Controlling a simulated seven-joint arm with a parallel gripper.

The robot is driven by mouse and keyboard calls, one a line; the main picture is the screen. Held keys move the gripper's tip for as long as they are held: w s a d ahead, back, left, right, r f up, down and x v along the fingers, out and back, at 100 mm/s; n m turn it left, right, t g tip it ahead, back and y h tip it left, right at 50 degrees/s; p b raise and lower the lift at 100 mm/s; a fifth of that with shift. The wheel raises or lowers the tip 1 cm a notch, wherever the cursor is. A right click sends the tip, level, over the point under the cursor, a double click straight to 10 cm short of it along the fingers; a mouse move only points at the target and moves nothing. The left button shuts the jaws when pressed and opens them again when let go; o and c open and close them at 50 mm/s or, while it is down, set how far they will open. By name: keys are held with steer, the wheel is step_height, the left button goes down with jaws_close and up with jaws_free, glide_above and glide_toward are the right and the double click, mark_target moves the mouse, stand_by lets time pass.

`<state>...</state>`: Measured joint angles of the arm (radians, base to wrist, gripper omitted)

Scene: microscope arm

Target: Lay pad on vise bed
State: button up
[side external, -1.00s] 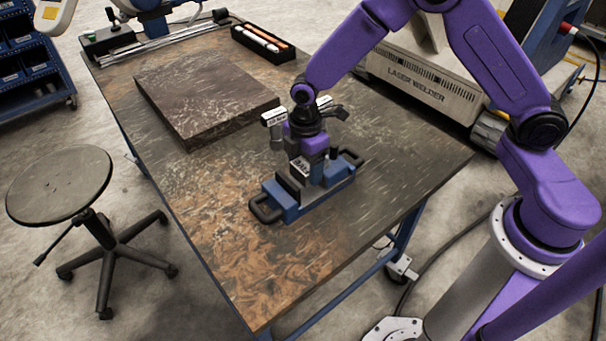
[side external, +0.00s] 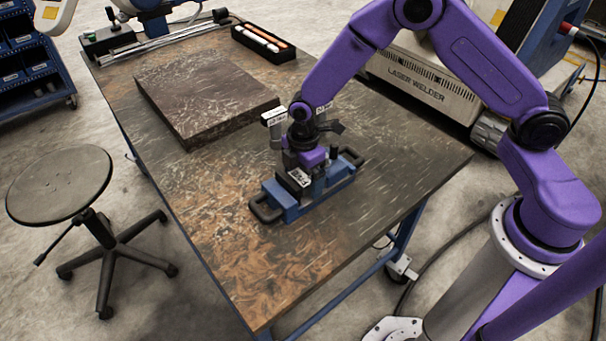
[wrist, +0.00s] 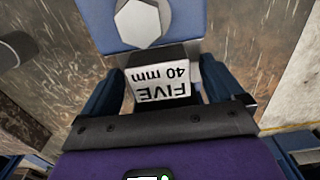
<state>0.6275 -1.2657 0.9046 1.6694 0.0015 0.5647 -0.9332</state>
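The pad is a dark block with a white label reading "FIVE 40 mm" (wrist: 160,84); its label also shows in the side view (side external: 299,177). My gripper (wrist: 163,90) is shut on it, with one dark blue finger along each side. In the side view my gripper (side external: 302,172) points down over the blue vise (side external: 283,204), with the pad low between the jaws. The vise has a black loop handle at each end. In the wrist view a blue vise part (wrist: 183,18) with a hex bolt lies just beyond the pad. The pad's underside and any contact with the bed are hidden.
A thick dark slab (side external: 205,95) lies behind the vise on the table (side external: 225,245). A black tray (side external: 263,44) with pen-like items stands at the back. A stool (side external: 60,185) is off the table's left side. The table's front is clear.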

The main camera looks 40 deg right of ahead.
mark_target(303, 175)
step_height(303, 175, up, 11)
steer(key=s+r+m, duration=0.1)
steer(key=s+r, duration=0.5)
steer(key=s, duration=0.2)
steer(key=s+d+r+m, duration=0.1)
steer(key=s+d, duration=0.4)
steer(key=s, duration=0.5)
steer(key=s+d+r+m, duration=0.2)
steer(key=s+d, duration=0.4)
steer(key=s, duration=0.3)
steer(key=shift+s+d+m, duration=0.2)
steer(key=shift+s+m, duration=0.15)
steer(key=shift+m, duration=0.35)
